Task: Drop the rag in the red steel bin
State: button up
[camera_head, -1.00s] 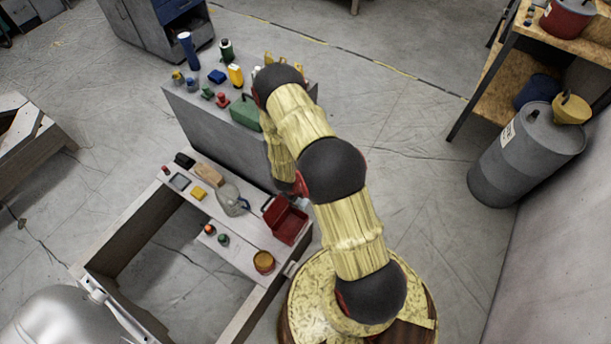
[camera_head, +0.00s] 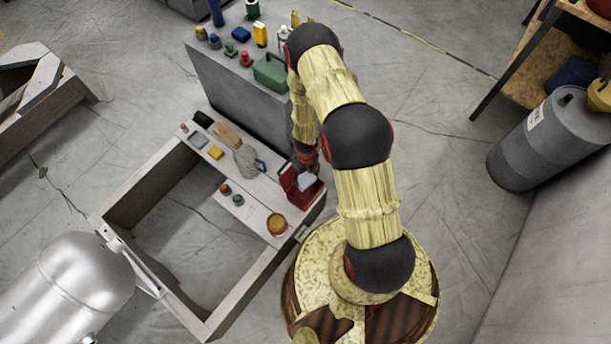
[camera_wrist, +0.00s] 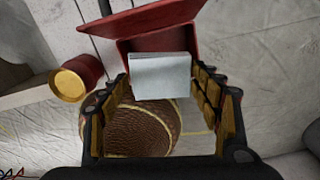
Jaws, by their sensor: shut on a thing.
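The red steel bin (camera_head: 290,186) stands open at the right end of the wooden bench frame's top. It also shows at the top of the wrist view (camera_wrist: 165,20), with its lid raised. My gripper (camera_wrist: 161,80) is shut on the pale grey rag (camera_wrist: 160,72), a flat, block-like piece between the fingers. In the head view the rag (camera_head: 307,181) shows as a pale patch over the bin's opening. In the wrist view it covers part of the bin's near side. I cannot tell whether it touches the bin.
An orange-topped tin (camera_head: 277,224) stands near the bin. A glass jug (camera_head: 245,160) and several small items share the plank. A grey cabinet (camera_head: 235,85) with a green toolbox (camera_head: 270,72) stands behind. A grey drum (camera_head: 545,140) is at right.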

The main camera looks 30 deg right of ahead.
notch_tip(320, 180, down, 6)
jog(key=b, duration=0.5)
jog(key=shift+b, duration=0.3)
jog(key=o, duration=1.1)
jog(key=shift+r, duration=3.6)
